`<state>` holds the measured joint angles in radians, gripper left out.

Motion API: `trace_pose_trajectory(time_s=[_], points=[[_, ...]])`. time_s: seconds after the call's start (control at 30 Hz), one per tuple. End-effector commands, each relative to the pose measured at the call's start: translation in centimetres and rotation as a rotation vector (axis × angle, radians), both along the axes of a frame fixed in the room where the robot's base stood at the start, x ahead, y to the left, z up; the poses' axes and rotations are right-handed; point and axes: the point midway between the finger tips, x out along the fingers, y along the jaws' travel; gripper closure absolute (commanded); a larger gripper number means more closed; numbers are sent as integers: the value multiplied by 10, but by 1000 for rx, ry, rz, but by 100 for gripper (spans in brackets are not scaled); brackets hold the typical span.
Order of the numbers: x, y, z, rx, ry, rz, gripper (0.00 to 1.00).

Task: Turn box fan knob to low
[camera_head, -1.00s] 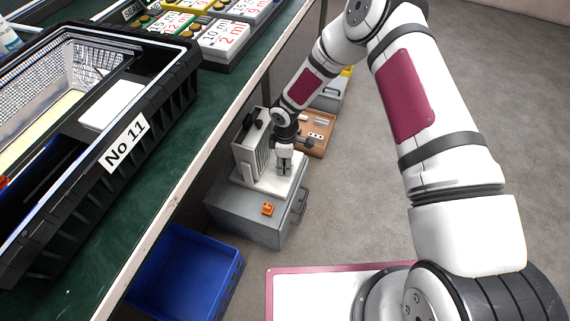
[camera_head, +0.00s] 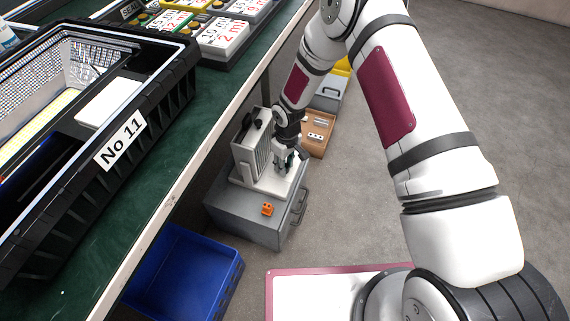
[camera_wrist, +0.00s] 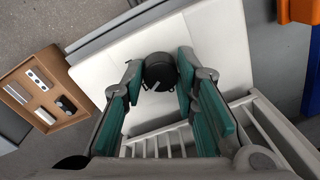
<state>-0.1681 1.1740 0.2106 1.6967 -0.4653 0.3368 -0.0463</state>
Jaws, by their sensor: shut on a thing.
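The box fan (camera_head: 245,150) is a pale upright unit with a slatted grille and a white base, standing on a grey case. Its slats (camera_wrist: 165,142) show at the bottom of the wrist view. A round black knob (camera_wrist: 160,72) with a light pointer mark sits against the white panel in the wrist view. My gripper (camera_head: 287,163) is in front of the fan, low over its base. In the wrist view, its teal-padded fingers (camera_wrist: 160,66) are on either side of the knob, shut on it. The knob's setting labels are not readable.
The grey case (camera_head: 245,215) carries an orange item (camera_head: 268,209). A brown tray (camera_head: 319,134) with small parts lies behind. A blue bin (camera_head: 185,272) stands in front. The green workbench (camera_head: 150,195) edge runs along the left; open floor lies right.

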Motion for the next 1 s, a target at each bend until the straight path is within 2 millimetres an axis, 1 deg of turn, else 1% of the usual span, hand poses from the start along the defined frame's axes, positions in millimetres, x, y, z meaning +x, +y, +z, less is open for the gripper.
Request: trace_pose_trajectory(time_s=[0.5, 0.53, 0.57, 0.6, 0.9, 1.0], points=[[1, 0, 0, 0, -1, -21, 100], [1, 0, 0, 0, -1, -21, 68], [1, 0, 0, 0, -1, -20, 62], [1, 0, 0, 0, -1, -20, 53], [0, 0, 0, 0, 0, -20, 53], [1, 0, 5, 1, -1, -20, 53]])
